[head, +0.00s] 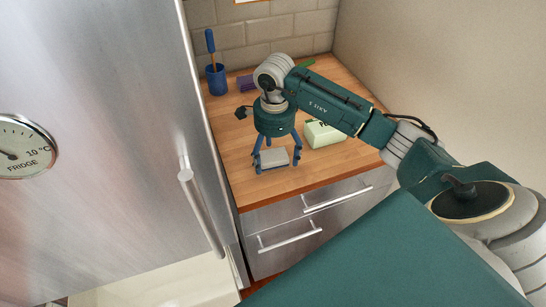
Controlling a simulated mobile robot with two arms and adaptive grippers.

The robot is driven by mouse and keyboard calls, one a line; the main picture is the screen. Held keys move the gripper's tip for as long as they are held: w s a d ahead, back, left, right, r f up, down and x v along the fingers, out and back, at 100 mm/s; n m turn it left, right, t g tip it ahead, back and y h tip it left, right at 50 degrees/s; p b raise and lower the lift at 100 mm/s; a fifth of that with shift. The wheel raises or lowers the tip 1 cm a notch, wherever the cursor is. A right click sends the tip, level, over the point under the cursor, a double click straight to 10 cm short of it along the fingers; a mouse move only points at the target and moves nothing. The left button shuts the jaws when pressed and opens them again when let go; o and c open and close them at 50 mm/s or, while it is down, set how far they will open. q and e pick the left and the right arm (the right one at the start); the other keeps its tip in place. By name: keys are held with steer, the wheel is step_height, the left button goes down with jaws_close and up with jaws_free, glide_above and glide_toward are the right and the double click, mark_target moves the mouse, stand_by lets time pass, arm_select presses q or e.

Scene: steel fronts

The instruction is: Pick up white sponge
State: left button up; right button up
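The white sponge (274,159), a small pale grey-white block, lies on the wooden counter (340,162) near its front edge. My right gripper (277,163) points down over it. Its blue fingers are spread, one at the left end of the sponge and one just off its right end. A small gap shows on the right; whether the left finger touches is unclear. The gripper's body hides part of the space behind the sponge. My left gripper is not in view.
A pale green box (324,133) lies close to the right of my gripper. A blue cup (216,80) with a blue-handled tool and a purple item (246,83) stand behind. The steel fridge (110,130) bounds the counter at left, drawers (305,215) below.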

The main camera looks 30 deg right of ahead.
steer(key=c, duration=1)
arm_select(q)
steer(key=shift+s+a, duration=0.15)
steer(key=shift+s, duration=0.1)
arm_select(e)
steer(key=shift+r, duration=0.15)
step_height(320, 180, up, 8)
steer(key=shift+w+f+b, duration=0.1)
steer(key=shift+b, duration=1.15)
step_height(320, 180, up, 11)
steer(key=p, duration=0.1)
glide_above(274, 157)
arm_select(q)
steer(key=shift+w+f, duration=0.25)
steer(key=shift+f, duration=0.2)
arm_select(e)
steer(key=shift+s+r, duration=0.2)
steer(key=shift+r, duration=0.3)
steer(key=shift+o, duration=1.2)
steer(key=shift+c, duration=1.1)
